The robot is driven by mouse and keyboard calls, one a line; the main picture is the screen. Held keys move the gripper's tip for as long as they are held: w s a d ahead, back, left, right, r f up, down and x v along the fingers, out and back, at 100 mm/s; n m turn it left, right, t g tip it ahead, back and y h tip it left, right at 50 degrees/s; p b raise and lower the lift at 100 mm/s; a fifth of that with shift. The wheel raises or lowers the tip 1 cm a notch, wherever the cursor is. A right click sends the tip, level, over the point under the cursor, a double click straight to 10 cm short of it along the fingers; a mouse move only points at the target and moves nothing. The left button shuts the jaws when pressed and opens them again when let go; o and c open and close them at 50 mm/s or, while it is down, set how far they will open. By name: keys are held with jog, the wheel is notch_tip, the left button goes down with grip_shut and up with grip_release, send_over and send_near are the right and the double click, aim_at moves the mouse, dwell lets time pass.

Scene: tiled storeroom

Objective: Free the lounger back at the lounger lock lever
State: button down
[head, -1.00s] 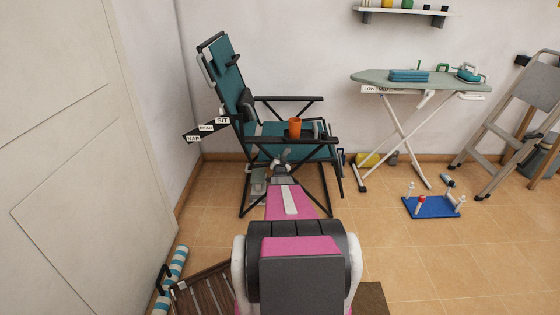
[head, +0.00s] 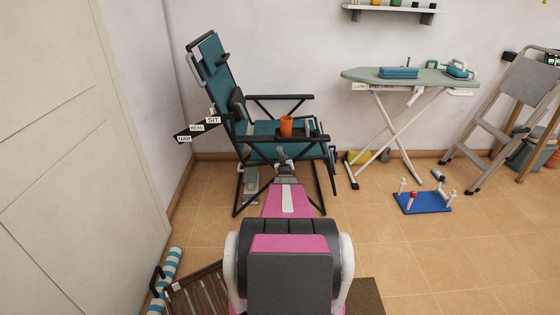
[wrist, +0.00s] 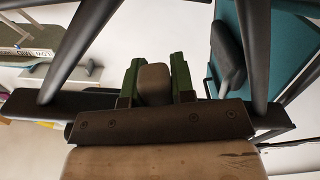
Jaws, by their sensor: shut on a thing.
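The teal lounger (head: 213,75) with a black frame stands by the wall corner, its back tilted up. SIT, READ and NAP labels (head: 197,128) sit on a dark bar at its left side. My gripper (head: 284,166) is at the near side of the lounger, below the armrest, small and partly hidden by my arm. In the wrist view my gripper (wrist: 156,80) has its green fingers shut on a grey-brown rounded grip (wrist: 154,86), which looks like the lock lever's. The rest of the lever is hidden there.
An orange cup (head: 286,126) stands on the lounger's side tray. An ironing board (head: 430,79) and a step ladder (head: 515,105) stand to the right. A blue board with pegs (head: 423,203) lies on the floor. Open tiles lie front right.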

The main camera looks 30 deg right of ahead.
jog(key=shift+s+d+r+n, duration=0.25)
jog(key=shift+d+n, duration=0.1)
jog(key=shift+n, duration=0.35)
jog(key=shift+s+d+r+n, duration=0.1)
jog(key=shift+s+d+n, duration=0.2)
jog(key=shift+n, duration=0.4)
jog(key=shift+w+d, duration=0.1)
jog(key=c, duration=1)
grip_release()
jog(key=shift+o, duration=0.2)
jog(key=v, duration=1.1)
jog(key=shift+d, duration=0.15)
